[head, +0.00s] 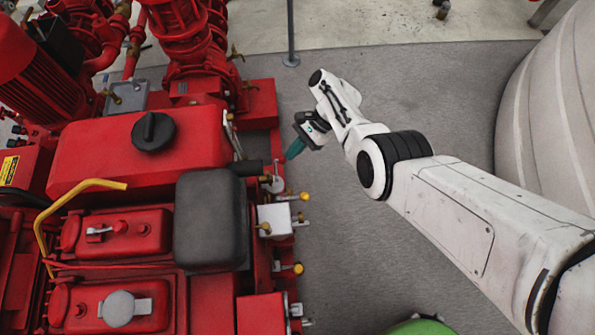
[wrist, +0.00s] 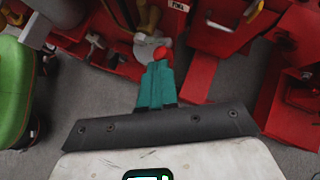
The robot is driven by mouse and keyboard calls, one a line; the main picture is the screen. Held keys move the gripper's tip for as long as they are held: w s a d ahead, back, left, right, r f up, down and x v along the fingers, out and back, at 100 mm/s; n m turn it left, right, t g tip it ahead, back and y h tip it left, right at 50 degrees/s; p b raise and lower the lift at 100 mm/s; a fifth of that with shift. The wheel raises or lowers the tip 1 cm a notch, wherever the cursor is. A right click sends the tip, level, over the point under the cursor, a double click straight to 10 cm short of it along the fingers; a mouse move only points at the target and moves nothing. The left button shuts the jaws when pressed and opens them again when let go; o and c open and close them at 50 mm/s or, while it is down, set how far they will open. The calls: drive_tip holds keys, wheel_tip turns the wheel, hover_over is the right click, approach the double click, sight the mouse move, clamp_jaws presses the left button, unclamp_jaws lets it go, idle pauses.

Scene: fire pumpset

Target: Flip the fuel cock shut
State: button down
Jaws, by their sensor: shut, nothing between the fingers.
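The fuel cock looks to be the small lever with a red ball knob (head: 282,159) on the pumpset's right side, beside a round pale metal disc (head: 275,184). In the wrist view the red knob (wrist: 160,53) sits right at the tips of my teal fingers, with the pale disc behind it and a small white label (wrist: 178,5) above. My gripper (head: 291,152) is shut and empty, its tips at the knob, touching or nearly so. It also shows in the wrist view (wrist: 158,66). The lever's arm is mostly hidden by the knob and fingers.
Yellow-knobbed levers (head: 304,196) stick out lower on the same side, by a pale box (head: 275,220). A red tank (head: 140,150) and a dark grey box (head: 210,220) stand left.

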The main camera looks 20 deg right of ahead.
drive_tip(key=shift+a+f, duration=0.1)
drive_tip(key=shift+f, duration=0.15)
drive_tip(key=shift+w+f+b, duration=0.35)
drive_tip(key=shift+w+b, duration=0.05)
drive_tip(key=shift+b, duration=0.55)
drive_tip(key=shift+s, duration=0.1)
